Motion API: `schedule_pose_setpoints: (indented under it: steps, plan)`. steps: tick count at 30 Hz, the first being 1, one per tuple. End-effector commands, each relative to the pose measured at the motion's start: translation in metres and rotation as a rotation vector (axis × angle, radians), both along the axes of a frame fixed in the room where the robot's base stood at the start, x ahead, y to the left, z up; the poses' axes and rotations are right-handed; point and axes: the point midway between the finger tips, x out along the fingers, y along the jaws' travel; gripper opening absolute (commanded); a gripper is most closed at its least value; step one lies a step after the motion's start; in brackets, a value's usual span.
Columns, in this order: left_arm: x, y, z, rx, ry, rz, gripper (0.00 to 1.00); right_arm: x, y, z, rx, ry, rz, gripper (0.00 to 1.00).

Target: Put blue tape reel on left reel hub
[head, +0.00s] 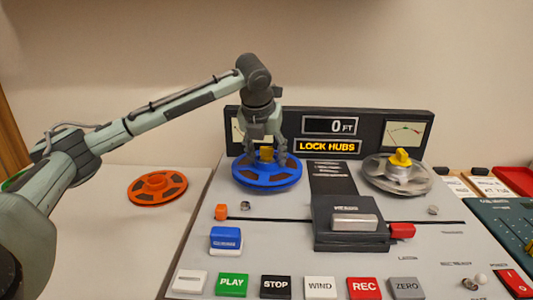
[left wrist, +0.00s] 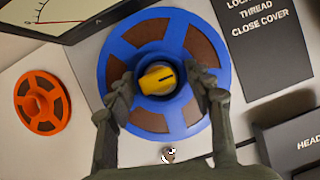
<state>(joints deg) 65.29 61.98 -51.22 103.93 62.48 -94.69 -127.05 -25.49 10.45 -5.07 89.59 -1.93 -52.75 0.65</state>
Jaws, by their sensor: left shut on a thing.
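The blue tape reel (head: 267,180) sits around the left reel hub, whose yellow cap (head: 266,153) shows through the reel's centre. In the left wrist view the blue reel (left wrist: 205,118) has brown tape in its windows, and the yellow cap (left wrist: 158,78) shows inside its raised blue centre. My left gripper (head: 267,155) points down from above, its fingers on either side of that centre, shut on the reel. I cannot tell whether the reel is fully seated. My right gripper is not in view.
An orange reel (head: 157,187) lies on the pale table at left. The right hub holds a clear-grey reel (head: 397,175) with a yellow cap. The black head block (head: 348,222) stands between the hubs. A display reads "LOCK HUBS" (head: 327,146). Several buttons line the front.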

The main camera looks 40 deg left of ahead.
Motion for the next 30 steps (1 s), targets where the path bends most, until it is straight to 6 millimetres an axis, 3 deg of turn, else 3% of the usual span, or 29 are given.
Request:
schedule_pose_setpoints:
  steps: [2,3,8,20,30]
  plan:
    - [0.000,0.000,-0.001,0.001,-0.002,0.000,0.10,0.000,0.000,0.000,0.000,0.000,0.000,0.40]
    - [0.000,0.000,-0.001,0.000,-0.002,0.001,0.56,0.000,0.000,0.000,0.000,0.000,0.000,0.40]
    - [0.000,0.000,-0.001,0.000,-0.001,0.000,0.75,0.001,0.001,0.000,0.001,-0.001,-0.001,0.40]
    - [-0.002,-0.001,0.004,0.001,0.000,0.000,0.76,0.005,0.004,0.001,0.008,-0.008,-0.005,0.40]
    - [-0.026,-0.010,0.064,0.000,-0.005,-0.001,0.76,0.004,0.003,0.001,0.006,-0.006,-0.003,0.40]
